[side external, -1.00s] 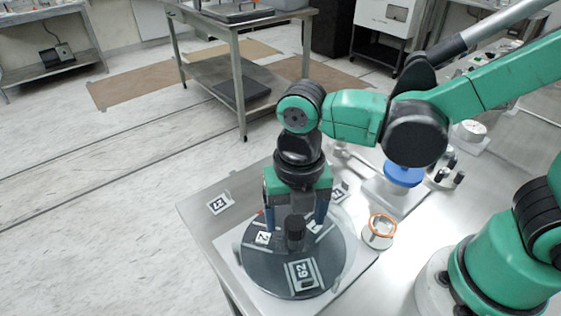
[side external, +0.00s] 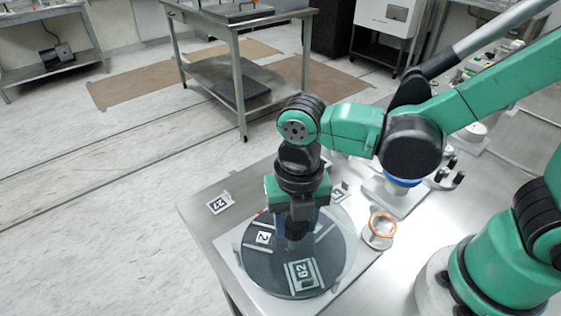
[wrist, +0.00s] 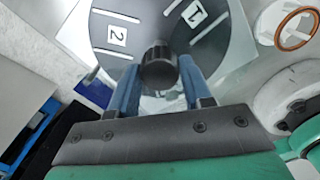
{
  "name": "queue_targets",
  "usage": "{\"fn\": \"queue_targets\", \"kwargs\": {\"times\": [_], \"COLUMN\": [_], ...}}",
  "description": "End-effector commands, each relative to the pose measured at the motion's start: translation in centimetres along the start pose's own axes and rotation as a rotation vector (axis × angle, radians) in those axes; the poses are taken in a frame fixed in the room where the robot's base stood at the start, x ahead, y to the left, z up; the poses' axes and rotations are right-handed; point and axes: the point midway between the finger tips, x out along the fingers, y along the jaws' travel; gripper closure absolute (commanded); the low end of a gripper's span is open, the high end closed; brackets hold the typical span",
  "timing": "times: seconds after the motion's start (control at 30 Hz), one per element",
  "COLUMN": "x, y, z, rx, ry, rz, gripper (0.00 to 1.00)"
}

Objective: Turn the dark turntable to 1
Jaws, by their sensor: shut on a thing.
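The dark turntable (side external: 262,262) is a round disc on a pale plate on the metal table, with a white label 2 (side external: 263,237) on its left part and a 62 tag (side external: 302,273) at its front. In the wrist view the disc shows the label 2 (wrist: 117,36) and a label 1 (wrist: 195,15). A black knob (wrist: 158,65) stands at the disc's middle. My gripper (side external: 297,230) points down over the middle, shut on the knob, its blue fingers on either side. In the side view the fingers hide most of the knob.
A 27 tag (side external: 219,203) stands on the table left of the disc. A copper-rimmed cup (side external: 379,230) stands close on the right. A blue-topped piece (side external: 402,180) and dark-knobbed items (side external: 449,172) stand farther back right.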

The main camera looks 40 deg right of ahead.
Motion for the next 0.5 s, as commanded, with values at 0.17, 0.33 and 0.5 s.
{"fn": "queue_targets", "kwargs": {"times": [0.17,0.33,0.5], "x": [-0.02,-0.02,0.00], "y": [-0.05,-0.06,-0.06], "z": [0.00,0.01,0.02], "rx": [-0.010,-0.043,-0.104], "ry": [0.000,0.000,0.001], "rz": [-0.003,-0.003,-0.003], "gripper": [1.00,1.00,1.00]}}
